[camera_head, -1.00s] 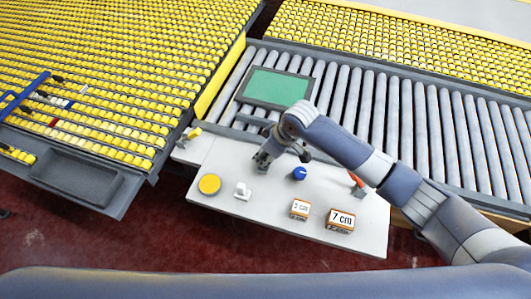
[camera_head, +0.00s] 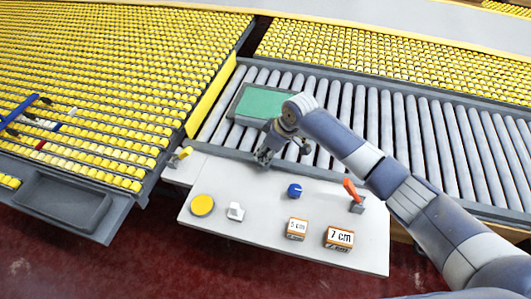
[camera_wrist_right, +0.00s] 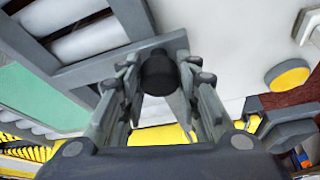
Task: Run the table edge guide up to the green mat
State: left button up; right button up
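The green mat (camera_head: 262,104) lies on the rollers near their left end, partly behind my right arm. It also shows at the left of the right wrist view (camera_wrist_right: 40,98). The grey table edge guide (camera_wrist_right: 105,66) has a long bar beside the mat's edge, apparently against it, and a crosspiece carrying a black knob (camera_wrist_right: 158,74). My right gripper (camera_head: 264,158) reaches down at the roller table's front edge. In the right wrist view its fingers (camera_wrist_right: 160,92) flank the knob closely and appear shut on it. My left gripper is out of view.
A white side table (camera_head: 265,232) holds a yellow disc (camera_head: 202,204), a white part (camera_head: 235,211), a blue knob (camera_head: 294,190), an orange-handled lever (camera_head: 352,192) and boxes marked 5 cm (camera_head: 296,229) and 7 cm (camera_head: 339,238). Rollers (camera_head: 400,125) right of my arm are clear.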

jog(key=o, duration=0.3)
jog(key=shift+s, duration=0.1)
jog(key=shift+o, duration=0.2)
jog(key=v, duration=1.2)
jog(key=shift+a, duration=0.1)
